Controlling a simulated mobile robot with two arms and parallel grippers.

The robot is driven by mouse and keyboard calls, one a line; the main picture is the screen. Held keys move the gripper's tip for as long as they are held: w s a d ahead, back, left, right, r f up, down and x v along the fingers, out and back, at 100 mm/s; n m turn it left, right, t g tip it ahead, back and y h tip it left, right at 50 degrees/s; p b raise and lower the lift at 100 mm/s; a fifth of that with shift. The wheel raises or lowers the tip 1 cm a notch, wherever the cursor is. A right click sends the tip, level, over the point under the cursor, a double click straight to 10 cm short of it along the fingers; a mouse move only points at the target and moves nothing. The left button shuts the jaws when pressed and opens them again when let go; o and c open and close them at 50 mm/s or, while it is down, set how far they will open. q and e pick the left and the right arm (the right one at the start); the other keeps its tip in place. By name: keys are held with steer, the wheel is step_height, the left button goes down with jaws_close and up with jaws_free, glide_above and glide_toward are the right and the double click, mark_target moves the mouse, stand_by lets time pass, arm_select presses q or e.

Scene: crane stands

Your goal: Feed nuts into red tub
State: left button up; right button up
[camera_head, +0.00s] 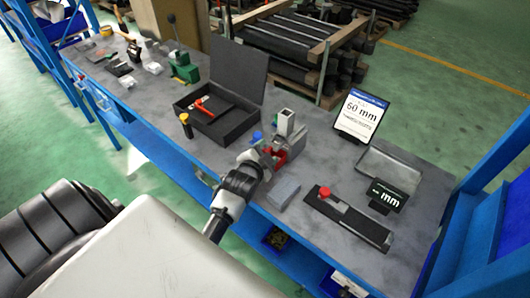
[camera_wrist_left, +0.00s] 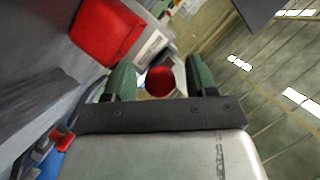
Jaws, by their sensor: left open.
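A red tub (camera_head: 279,154), as far as I can tell, sits at the foot of a grey-white square-topped fixture on the bench. In the left wrist view a red open box shape (camera_wrist_left: 104,30) shows at the upper left. My left gripper (camera_head: 263,156) is close beside the red part in the head view, partly covering it. Its green fingers (camera_wrist_left: 162,72) are apart in the wrist view. A round dark-red thing (camera_wrist_left: 160,82) shows between them; I cannot tell whether they touch it. No loose nuts can be made out clearly. My right gripper is not in view.
The square-topped fixture (camera_head: 285,123) stands behind the gripper. A grey block (camera_head: 283,194) and a dark plate with a red knob (camera_head: 347,218) lie to the right. An open black case (camera_head: 232,126) is behind left. A blue bin (camera_head: 275,239) sits below the bench edge.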

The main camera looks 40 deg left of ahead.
mark_target(273, 148)
arm_select(q)
steer(key=shift+c, duration=0.3)
jaws_close()
steer(key=w+b, duration=0.1)
steer(key=w, duration=0.3)
steer(key=shift+w+d, duration=0.2)
steer(key=shift+s+r, duration=0.1)
steer(key=shift+c, duration=0.3)
jaws_free()
steer(key=shift+o, duration=0.6)
steer(key=shift+w, duration=0.25)
steer(key=b+v, duration=0.1)
steer(key=v, duration=0.9)
steer(key=shift+s+b, duration=0.4)
steer(key=shift+d, duration=0.1)
